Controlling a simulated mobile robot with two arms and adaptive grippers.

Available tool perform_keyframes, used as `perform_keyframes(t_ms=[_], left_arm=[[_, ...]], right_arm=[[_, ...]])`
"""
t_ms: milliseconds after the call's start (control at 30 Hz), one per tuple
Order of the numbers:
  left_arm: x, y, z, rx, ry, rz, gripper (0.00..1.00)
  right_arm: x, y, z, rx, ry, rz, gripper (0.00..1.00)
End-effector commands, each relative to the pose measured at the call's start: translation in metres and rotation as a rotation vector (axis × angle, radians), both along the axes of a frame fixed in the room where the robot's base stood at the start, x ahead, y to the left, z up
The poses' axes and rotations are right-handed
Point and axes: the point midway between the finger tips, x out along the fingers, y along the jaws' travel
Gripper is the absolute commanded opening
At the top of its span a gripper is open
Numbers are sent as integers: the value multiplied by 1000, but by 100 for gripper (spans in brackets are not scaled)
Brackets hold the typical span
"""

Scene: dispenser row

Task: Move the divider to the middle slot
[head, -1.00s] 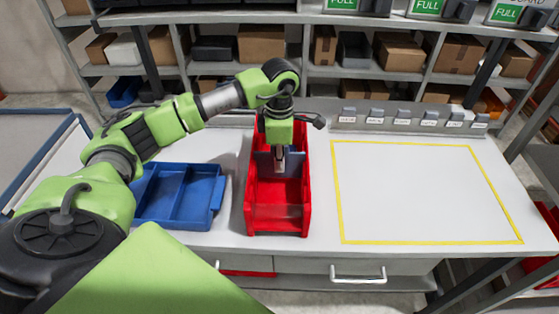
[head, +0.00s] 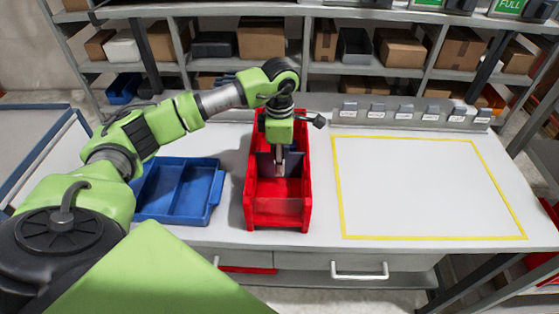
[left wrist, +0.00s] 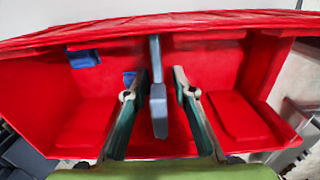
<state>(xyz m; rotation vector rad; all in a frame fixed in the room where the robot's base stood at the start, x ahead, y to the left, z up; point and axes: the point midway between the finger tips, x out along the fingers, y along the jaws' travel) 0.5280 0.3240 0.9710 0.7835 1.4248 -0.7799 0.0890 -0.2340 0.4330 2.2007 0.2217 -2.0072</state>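The red bin (head: 277,221) stands on the bench near the middle of the head view. The blue-grey divider (head: 265,165) stands upright across the inside of the bin, partly hidden by my left gripper (head: 280,170). In the left wrist view the divider (left wrist: 159,110) shows edge-on between the two fingers of my left gripper (left wrist: 160,92). The fingers are apart, with a visible gap on each side of the divider. I cannot tell the slots apart. My right gripper is not in view.
A blue compartment tray (head: 180,190) stands left of the bin. Small blue pieces (left wrist: 84,58) show inside the bin. A yellow-outlined area (head: 430,190) on the right of the bench is empty. A row of labelled grey holders (head: 405,112) runs along the back.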

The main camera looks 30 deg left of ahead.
Motion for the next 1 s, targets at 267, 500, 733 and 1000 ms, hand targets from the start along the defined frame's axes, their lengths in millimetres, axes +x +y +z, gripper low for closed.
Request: perform_keyframes(t_ms=[267,500,733,1000], left_arm=[[1,0,7,0,-1,0,24],[2,0,53,-1,-6,0,24],[1,0,97,0,-4,-1,24],[0,0,120,-1,-1,1,24]], right_arm=[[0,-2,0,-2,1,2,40],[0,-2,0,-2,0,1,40],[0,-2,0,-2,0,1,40],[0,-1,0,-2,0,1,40]])
